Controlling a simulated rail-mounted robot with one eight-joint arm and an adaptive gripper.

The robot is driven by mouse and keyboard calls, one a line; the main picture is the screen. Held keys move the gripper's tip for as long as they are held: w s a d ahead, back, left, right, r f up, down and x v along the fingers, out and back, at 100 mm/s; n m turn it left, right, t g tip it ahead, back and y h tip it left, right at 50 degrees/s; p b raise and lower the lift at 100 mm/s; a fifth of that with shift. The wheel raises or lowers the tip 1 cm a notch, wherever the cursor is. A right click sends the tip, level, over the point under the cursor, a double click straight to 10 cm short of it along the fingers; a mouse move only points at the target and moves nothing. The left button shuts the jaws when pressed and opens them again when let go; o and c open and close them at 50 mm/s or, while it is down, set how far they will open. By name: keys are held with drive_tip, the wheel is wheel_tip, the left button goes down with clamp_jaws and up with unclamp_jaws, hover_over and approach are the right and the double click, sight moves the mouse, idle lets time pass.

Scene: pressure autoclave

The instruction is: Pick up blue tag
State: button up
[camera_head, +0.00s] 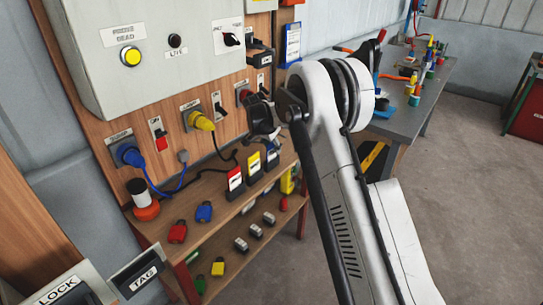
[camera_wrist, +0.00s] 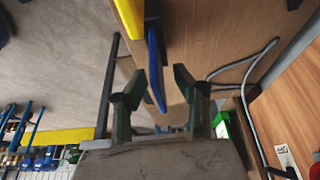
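The blue tag (camera_head: 272,157) stands upright at the right end of a row of tags on the upper wooden shelf. In the wrist view the blue tag (camera_wrist: 155,65) shows nearly edge-on, with its lower end in the gap between my fingers. My gripper (camera_head: 264,122) is just above the tag in the head view. In the wrist view my gripper (camera_wrist: 157,88) is open, with a finger on each side of the tag and visible space around it. Contact is not evident.
A yellow tag (camera_head: 254,164) and a red tag (camera_head: 235,180) stand close to the left. The panel with plugs (camera_head: 200,120) and cables rises behind. Padlocks (camera_head: 204,211) lie on the shelves. Boxes labelled LOCK (camera_head: 62,289) and TAG (camera_head: 143,275) are at lower left.

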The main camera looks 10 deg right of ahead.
drive_tip(key=shift+w+d+f, duration=0.15)
drive_tip(key=shift+f, duration=0.3)
clamp_jaws()
drive_tip(key=shift+r, duration=0.15)
